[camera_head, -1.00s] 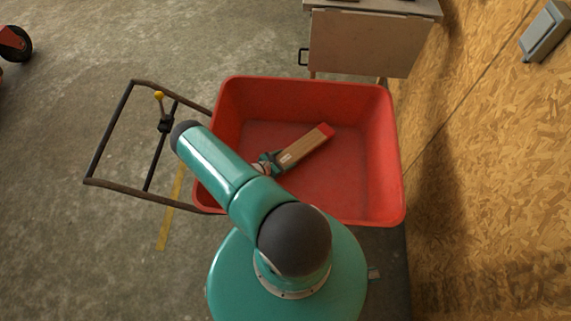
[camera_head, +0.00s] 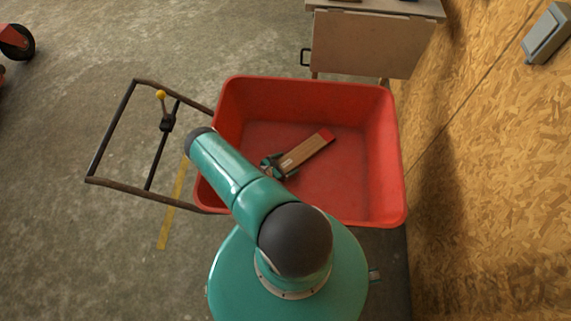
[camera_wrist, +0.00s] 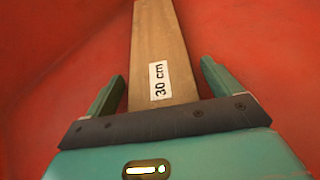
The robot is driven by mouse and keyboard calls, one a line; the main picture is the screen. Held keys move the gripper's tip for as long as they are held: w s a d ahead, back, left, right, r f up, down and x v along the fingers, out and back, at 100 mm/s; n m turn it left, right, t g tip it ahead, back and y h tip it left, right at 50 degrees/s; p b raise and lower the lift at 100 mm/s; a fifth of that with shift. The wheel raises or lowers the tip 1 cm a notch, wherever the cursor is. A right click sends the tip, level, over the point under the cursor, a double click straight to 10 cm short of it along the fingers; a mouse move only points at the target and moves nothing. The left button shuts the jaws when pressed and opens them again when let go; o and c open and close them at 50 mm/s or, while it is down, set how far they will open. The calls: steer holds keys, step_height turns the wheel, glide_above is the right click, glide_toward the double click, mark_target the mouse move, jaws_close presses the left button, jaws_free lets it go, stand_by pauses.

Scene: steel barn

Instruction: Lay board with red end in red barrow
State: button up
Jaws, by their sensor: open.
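The wooden board (camera_head: 308,150) with a red end lies inside the red barrow (camera_head: 365,100), on its floor, with the red end toward the upper right. In the wrist view the board (camera_wrist: 160,50) shows a white label reading "30 cm"; its red end is out of that view. My gripper (camera_head: 280,165) is low in the barrow at the board's near end. In the wrist view my gripper (camera_wrist: 163,85) is open, with one finger on each side of the board and a gap at both sides.
The barrow's dark handle frame (camera_head: 150,135) with a yellow-knobbed lever sticks out to the left. A wooden cabinet or bench (camera_head: 365,45) stands behind the barrow. A chipboard wall (camera_head: 490,170) is close on the right. Open concrete floor lies to the left.

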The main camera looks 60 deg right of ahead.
steer(key=v, duration=0.7)
steer(key=shift+w+a+r, duration=0.1)
steer(key=shift+a+r, duration=0.05)
steer(key=shift+a, duration=0.1)
